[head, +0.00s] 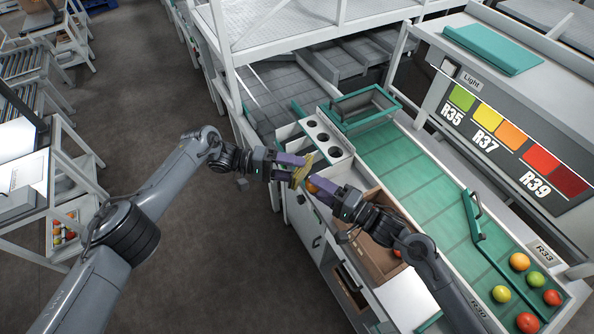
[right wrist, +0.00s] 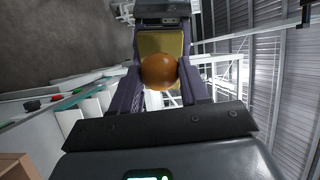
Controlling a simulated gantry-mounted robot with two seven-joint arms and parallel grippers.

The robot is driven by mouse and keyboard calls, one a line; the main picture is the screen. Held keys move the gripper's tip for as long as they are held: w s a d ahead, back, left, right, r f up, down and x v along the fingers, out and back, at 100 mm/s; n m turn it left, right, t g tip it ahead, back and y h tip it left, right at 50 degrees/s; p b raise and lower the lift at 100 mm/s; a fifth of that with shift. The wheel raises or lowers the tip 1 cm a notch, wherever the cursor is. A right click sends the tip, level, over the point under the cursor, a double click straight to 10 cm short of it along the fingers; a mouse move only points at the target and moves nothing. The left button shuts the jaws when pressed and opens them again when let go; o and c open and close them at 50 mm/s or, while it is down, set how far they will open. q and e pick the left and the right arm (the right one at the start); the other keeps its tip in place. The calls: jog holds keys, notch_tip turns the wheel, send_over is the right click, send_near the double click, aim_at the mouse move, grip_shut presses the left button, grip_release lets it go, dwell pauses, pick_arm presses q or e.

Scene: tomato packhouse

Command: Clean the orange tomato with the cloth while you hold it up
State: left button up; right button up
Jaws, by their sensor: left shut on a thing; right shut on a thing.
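The orange tomato (head: 312,185) is held up between the purple fingers of my right gripper (head: 319,188), above the front edge of the sorting bench. In the right wrist view the tomato (right wrist: 159,73) sits between both fingers. My left gripper (head: 299,167) is shut on the yellow cloth (head: 300,176). The cloth hangs right beside the tomato; in the right wrist view the cloth (right wrist: 160,43) shows directly behind it. They look very close, but I cannot tell whether they touch. The fingers hide part of the tomato.
A cardboard box (head: 408,274) with red tomatoes stands below my right arm. A green sorting belt (head: 402,158) runs behind it, with several tomatoes (head: 519,262) at the lower right. A panel with three round holes (head: 318,138) lies beyond the grippers. Open floor is at left.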

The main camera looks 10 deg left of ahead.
pick_arm(q)
jog(key=shift+w+a, duration=0.45)
jog(key=shift+a, duration=0.3)
jog(key=shift+w+a, duration=0.4)
jog(key=shift+a, duration=0.4)
jog(key=shift+w+a, duration=0.45)
jog(key=shift+a, duration=0.3)
jog(key=shift+r, duration=0.15)
